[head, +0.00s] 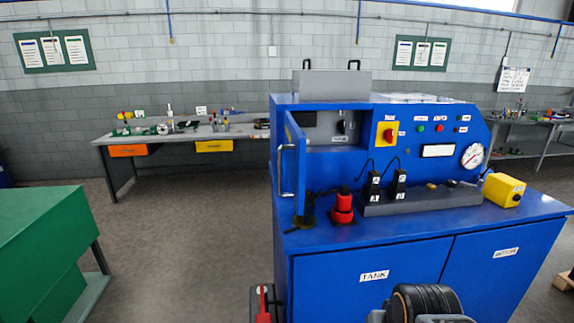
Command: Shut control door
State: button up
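The control door (300,172) is a narrow blue panel on the left side of the blue machine (360,258). It stands open, swung out toward me from the left edge of a recess (331,127). Its bar handle (281,172) is on the outer face, toward the left. Inside the recess a grey panel with a dark knob shows. The door's lower edge is close to the worktop; I cannot tell whether they touch. My gripper is not in view.
A red-and-black device (343,208) stands on the worktop just right of the door. Black blocks (385,190) on a grey base are further right. A green table (38,240) is at left; open floor (180,240) lies between it and the machine.

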aim_at(293, 147)
jog(key=k, duration=0.4)
jog(key=u, duration=0.7)
jog(key=i, duration=1)
jog(key=z, duration=0.3)
jog(key=k, duration=1)
jog(key=u, duration=1.9)
jog(key=i, duration=1.4)
jog(key=z, duration=1.8)
